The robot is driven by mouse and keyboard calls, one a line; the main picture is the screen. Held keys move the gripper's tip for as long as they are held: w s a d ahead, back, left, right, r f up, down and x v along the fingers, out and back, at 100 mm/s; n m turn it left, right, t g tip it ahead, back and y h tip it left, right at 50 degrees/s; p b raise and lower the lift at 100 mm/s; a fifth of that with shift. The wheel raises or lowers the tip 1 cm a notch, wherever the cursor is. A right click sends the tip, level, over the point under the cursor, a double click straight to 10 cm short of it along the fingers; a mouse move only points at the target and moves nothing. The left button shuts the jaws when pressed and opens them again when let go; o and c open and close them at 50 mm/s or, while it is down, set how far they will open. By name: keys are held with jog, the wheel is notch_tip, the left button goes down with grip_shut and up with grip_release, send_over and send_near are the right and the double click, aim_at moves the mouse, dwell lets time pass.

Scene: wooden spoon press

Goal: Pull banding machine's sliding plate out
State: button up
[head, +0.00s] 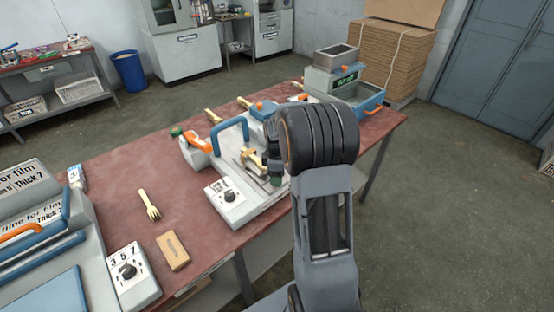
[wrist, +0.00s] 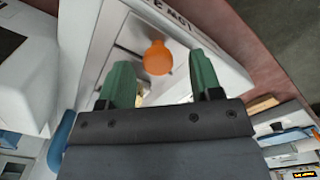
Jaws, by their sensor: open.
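The banding machine (head: 229,193) is most likely the pale grey machine on the middle of the table, with a blue arched handle (head: 231,131) and a dial. In the wrist view an orange knob (wrist: 158,57) stands on a pale surface of it, probably the sliding plate (wrist: 128,36); the plate's edges are hard to tell. My gripper (wrist: 160,62) has green fingers and is open, one finger on each side of the knob, with visible gaps. In the head view my arm hides the knob and most of the gripper; one green fingertip shows.
A film machine (head: 75,262) stands at the left. A wooden fork (head: 149,204) and a wooden block (head: 172,250) lie on the red table (head: 122,180). A machine with a blue tray (head: 358,97) is at the far right end. Floor right of the table is clear.

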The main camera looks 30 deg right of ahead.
notch_tip(320, 180, up, 12)
jog(key=shift+r, duration=0.2)
dwell(0.7)
